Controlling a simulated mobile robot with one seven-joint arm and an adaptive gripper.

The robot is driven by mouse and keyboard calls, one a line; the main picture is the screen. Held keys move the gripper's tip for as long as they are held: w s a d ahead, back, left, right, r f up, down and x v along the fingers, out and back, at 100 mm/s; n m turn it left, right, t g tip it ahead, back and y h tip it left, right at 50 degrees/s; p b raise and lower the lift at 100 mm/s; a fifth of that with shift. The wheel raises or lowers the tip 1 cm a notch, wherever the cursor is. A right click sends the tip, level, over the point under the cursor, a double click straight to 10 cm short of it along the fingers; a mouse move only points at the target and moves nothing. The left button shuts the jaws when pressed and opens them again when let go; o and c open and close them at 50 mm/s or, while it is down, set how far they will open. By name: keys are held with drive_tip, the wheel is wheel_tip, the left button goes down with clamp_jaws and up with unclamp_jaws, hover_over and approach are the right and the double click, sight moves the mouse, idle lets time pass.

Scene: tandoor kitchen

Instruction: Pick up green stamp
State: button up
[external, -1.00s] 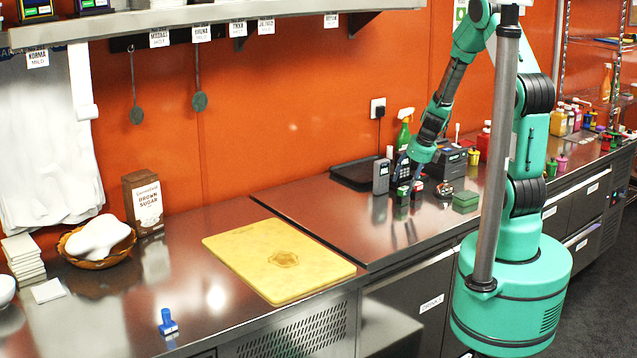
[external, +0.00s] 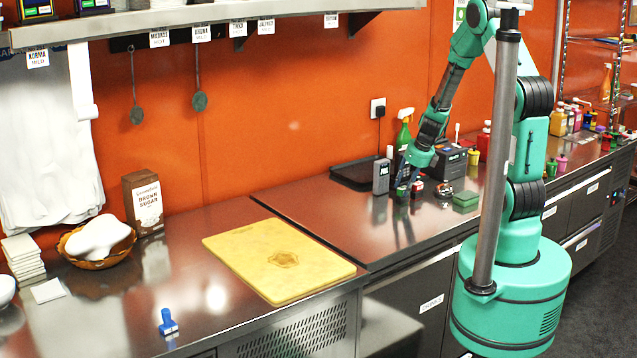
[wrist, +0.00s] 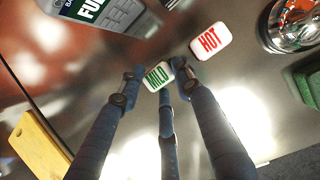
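The stamp with the green word MILD (wrist: 158,76), which I take for the green stamp, stands on the steel counter between my fingertips in the wrist view. My gripper (wrist: 157,82) is down around it, with fingers to its left and right. A gap shows at the left finger; the right finger is very close to the stamp, and I cannot tell if it touches. A stamp with the red word HOT (wrist: 210,41) stands just up and right. In the external view my gripper (external: 408,178) is low over the counter, largely hiding the stamps.
A grey card terminal (external: 381,177) stands just left of my gripper. Counter in front is clear.

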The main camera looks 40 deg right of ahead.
drive_tip(key=shift+c, duration=1.1)
drive_tip(key=shift+r+p, duration=0.45)
drive_tip(key=shift+r, duration=0.3)
wheel_tip(320, 180, up, 3)
drive_tip(key=shift+f+p, duration=0.2)
drive_tip(key=shift+p, duration=0.6)
drive_tip(key=s+a, duration=0.4)
drive_tip(key=s, duration=1.1)
drive_tip(key=shift+s+r, duration=0.25)
drive_tip(key=shift+r, duration=0.2)
